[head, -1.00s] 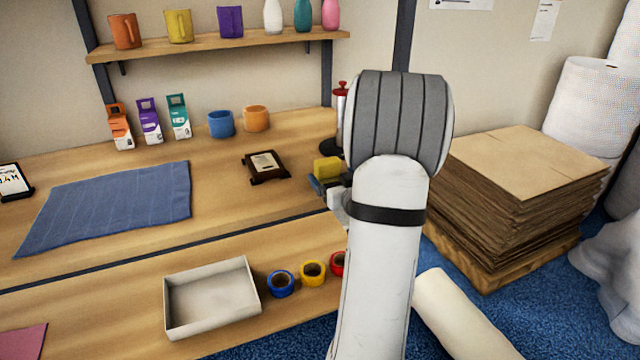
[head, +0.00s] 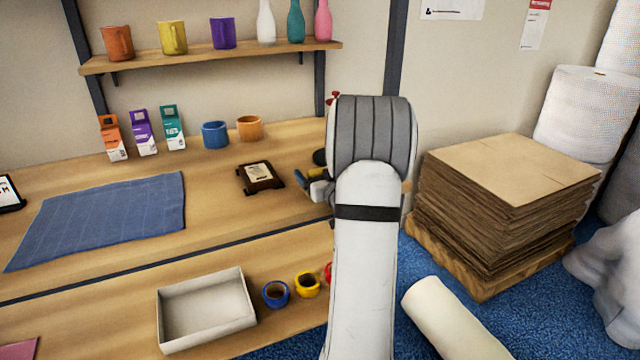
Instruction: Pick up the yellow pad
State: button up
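The yellow pad (head: 316,172) shows only as a small yellow sliver on the table, just left of my arm's grey joint. The rest of it is hidden behind my gripper and arm. A bit of something blue (head: 301,174) shows beside it on the left. My gripper (head: 318,187) is mostly hidden by my arm. A pale part of it shows at the pad, overlapping it in the picture. I cannot tell whether it touches the pad or how far its fingers are apart.
A dark framed plaque (head: 260,177) lies left of the gripper. A blue cloth (head: 100,222) lies further left. An open tray (head: 162,322) and tape rolls (head: 276,294) are in front. Cartons (head: 143,132) and cups (head: 215,134) stand behind. Stacked cardboard (head: 505,215) is right.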

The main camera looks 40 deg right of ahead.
jog(key=c, duration=1)
notch_tip(320, 180, up, 10)
jog(key=shift+r+p, duration=0.1)
jog(key=shift+p, duration=0.5)
jog(key=o, duration=0.4)
jog(key=c, duration=0.3)
